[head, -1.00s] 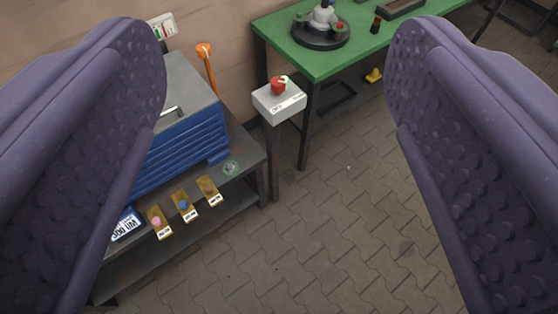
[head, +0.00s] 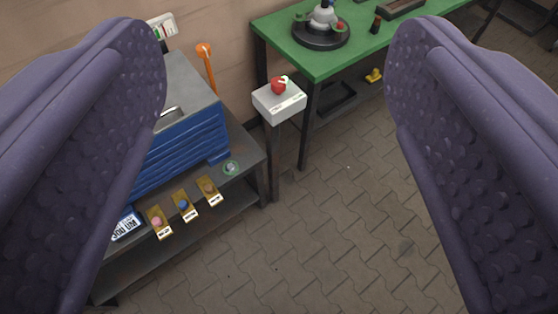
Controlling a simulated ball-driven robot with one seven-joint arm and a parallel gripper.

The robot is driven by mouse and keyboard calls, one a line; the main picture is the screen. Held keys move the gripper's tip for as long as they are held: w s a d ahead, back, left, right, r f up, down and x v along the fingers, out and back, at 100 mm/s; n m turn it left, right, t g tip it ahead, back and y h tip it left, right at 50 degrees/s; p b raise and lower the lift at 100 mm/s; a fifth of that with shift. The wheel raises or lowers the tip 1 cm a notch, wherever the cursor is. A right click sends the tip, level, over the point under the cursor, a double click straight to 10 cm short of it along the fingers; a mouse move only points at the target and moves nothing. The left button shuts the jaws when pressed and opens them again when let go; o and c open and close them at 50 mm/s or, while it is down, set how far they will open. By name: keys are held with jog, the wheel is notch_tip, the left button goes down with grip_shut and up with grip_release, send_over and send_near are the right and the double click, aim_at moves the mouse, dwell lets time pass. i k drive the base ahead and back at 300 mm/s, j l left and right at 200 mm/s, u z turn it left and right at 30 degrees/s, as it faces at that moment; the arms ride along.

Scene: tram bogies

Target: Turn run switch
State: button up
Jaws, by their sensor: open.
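The run switch looks to be the red knob (head: 279,85) with a pale mark, on top of a light grey box (head: 280,108). The box stands on a dark post between the shelf and the green table. A small label is on its front face, too small to read. My gripper (head: 275,95) is open and empty. Its two purple, studded fingers stand wide apart at the left and right of the view. The box and knob show in the gap between them, farther off and untouched.
A blue drawer cabinet (head: 185,145) sits on a dark shelf (head: 245,165) at left, with several small labelled knobs in front. An orange-handled tool (head: 205,60) stands behind it. A green table (head: 345,55) is at the back. The paved floor (head: 330,230) is clear.

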aim_at(278, 85)
jog(key=i, duration=1.8)
